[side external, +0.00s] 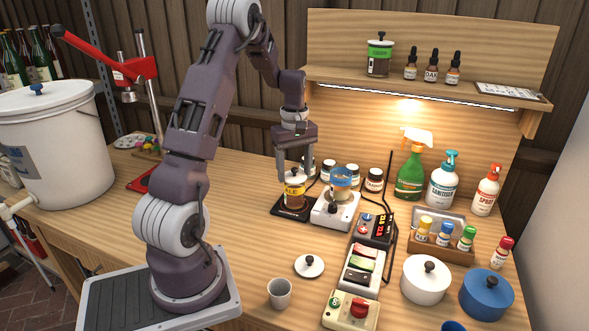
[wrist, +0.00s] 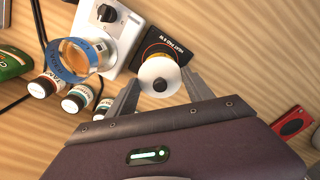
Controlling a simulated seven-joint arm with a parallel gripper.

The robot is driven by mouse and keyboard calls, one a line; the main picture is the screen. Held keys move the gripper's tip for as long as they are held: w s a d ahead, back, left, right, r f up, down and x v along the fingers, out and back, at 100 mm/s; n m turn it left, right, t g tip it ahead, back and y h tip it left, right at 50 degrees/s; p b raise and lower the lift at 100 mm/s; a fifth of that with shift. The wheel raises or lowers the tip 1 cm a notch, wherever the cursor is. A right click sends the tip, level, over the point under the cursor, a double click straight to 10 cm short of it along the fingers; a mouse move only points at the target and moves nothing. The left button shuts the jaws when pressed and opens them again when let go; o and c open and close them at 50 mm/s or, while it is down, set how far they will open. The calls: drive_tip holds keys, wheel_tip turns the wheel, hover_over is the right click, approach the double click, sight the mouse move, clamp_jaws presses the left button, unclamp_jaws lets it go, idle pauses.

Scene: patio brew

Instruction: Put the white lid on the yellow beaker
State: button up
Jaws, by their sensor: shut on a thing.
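The yellow beaker (side external: 295,196), with amber glass and a yellow label, stands on a black heat pad (side external: 281,210). A white lid with a dark knob (wrist: 152,74) is at the beaker's top in the wrist view and covers most of it. My gripper (side external: 295,180) points down, with one finger on each side of the lid's rim; its fingers also show in the wrist view (wrist: 160,84). It is shut on the lid. Whether the lid is fully seated on the beaker is hard to tell.
A white hot plate (side external: 331,214) with a blue-banded glass (side external: 341,180) stands close on the right. Small dark jars (side external: 373,180) are behind. A second white lid (side external: 310,266) and a grey cup (side external: 280,293) are in front. The wood between them is clear.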

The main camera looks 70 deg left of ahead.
sight(295, 169)
drive_tip(key=shift+f, duration=0.3)
drive_tip(key=o, duration=1.3)
wheel_tip(295, 169, up, 12)
drive_tip(key=r, duration=0.1)
drive_tip(key=s+d+r+m+t, duration=0.1)
drive_tip(key=d+r+m, duration=0.2)
drive_tip(key=d, duration=0.4)
drive_tip(key=d+r+m+t, duration=0.1)
drive_tip(key=d+r+m, duration=0.15)
drive_tip(key=d, duration=0.35)
drive_tip(key=s+d+m+t, duration=0.1)
drive_tip(key=s+d+m, duration=0.3)
drive_tip(key=s+d, duration=0.1)
drive_tip(key=s+d+f+m+t, duration=0.1)
drive_tip(key=s+d+m, duration=0.3)
drive_tip(key=d, duration=0.3)
drive_tip(key=s+d+m+t, duration=0.1)
drive_tip(key=s+d+m, duration=0.3)
drive_tip(key=s+d, duration=0.2)
drive_tip(key=shift+s+d+f+m+t, duration=0.15)
drive_tip(key=shift+s+m+t, duration=0.1)
drive_tip(key=shift+m+t, duration=0.1)
